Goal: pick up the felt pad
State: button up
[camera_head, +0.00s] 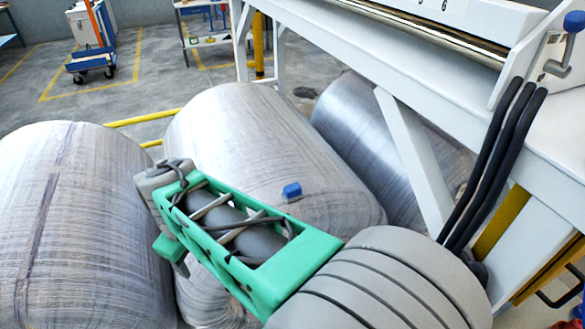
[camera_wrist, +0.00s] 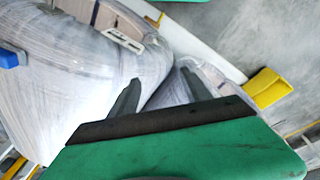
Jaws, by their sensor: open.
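A small blue piece (camera_head: 291,190), which looks like the felt pad, lies on top of the middle wrapped coil (camera_head: 235,115) in the head view. In the wrist view a blue piece with a pale edge (camera_wrist: 12,57) shows at the left border, cut off by the frame. My gripper (camera_wrist: 160,92) is open, with two dark fingers apart and nothing between them. It is over the wrapped coils, and the blue piece is to the left of the fingers. In the head view my green arm end covers part of the middle coil, and the fingers are hidden.
Another wrapped coil (camera_head: 85,220) is at the left and one (camera_head: 370,130) behind at the right. A white machine frame (camera_head: 415,160) with black hoses (camera_head: 495,165) stands close on the right. Open floor (camera_head: 120,90) and a blue trolley (camera_head: 92,60) are at the back.

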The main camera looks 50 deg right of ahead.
jog(key=w+d+r+n, duration=0.1)
jog(key=w+d+n, duration=0.1)
jog(key=d, duration=0.4)
jog(key=w+d+r+n, duration=0.2)
jog(key=d, duration=0.5)
jog(key=n+g, duration=0.2)
jog(key=n, duration=0.4)
send_over(292, 187)
jog(key=a, duration=0.1)
jog(key=shift+w+a+f+h, duration=0.2)
jog(key=shift+w+f+h, duration=0.2)
jog(key=shift+f, duration=0.15)
jog(key=f, duration=0.2)
jog(key=d+f, duration=0.1)
jog(key=f, duration=0.1)
jog(key=f+p, duration=0.1)
jog(key=f, duration=0.2)
jog(key=shift+s+d, duration=0.15)
jog(key=shift+s, duration=0.25)
jog(key=shift+f, duration=0.3)
grip_shut()
